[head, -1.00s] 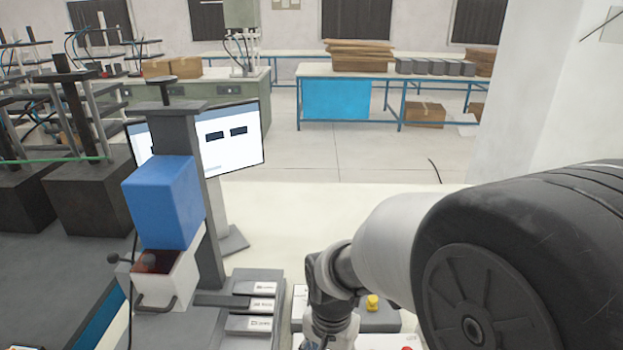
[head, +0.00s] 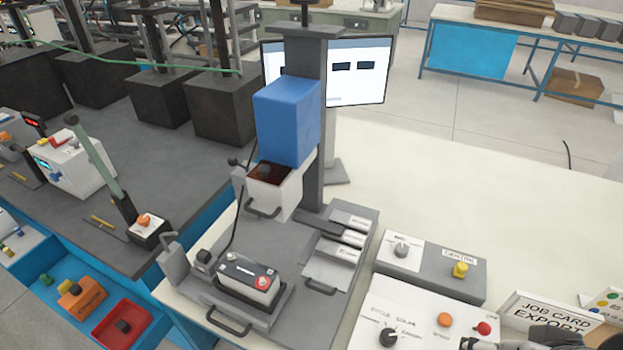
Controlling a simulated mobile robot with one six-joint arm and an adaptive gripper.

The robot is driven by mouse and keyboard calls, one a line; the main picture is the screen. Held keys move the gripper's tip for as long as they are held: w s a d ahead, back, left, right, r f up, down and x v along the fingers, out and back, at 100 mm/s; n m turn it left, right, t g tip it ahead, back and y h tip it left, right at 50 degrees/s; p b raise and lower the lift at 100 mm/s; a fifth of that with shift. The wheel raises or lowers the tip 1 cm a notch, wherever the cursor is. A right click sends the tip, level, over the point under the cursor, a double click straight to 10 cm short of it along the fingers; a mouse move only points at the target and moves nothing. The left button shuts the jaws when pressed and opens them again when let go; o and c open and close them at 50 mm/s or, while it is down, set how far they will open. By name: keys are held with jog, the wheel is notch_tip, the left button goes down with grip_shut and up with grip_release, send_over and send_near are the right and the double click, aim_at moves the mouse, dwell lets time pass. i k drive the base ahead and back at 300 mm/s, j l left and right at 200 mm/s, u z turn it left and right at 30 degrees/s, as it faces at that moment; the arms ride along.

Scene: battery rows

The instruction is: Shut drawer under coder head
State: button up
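The blue coder head (head: 286,120) is mounted on a grey column in the middle of the head view. Under it, a whitish drawer (head: 273,192) stands pulled out toward the front, with its dark reddish inside showing from above. The drawer's dark bar handle (head: 262,211) is on its front face. A dark part that looks like my arm shows at the bottom right edge, well away from the drawer.
Below the drawer, a battery (head: 248,279) sits in a grey holder with its own handle (head: 228,322). Label stacks (head: 335,245) lie right of it. A control box (head: 430,266) and a job card (head: 545,318) stand at the right. White bench is clear behind them.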

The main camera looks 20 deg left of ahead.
aim_at(262, 318)
jog(key=u, duration=1.9)
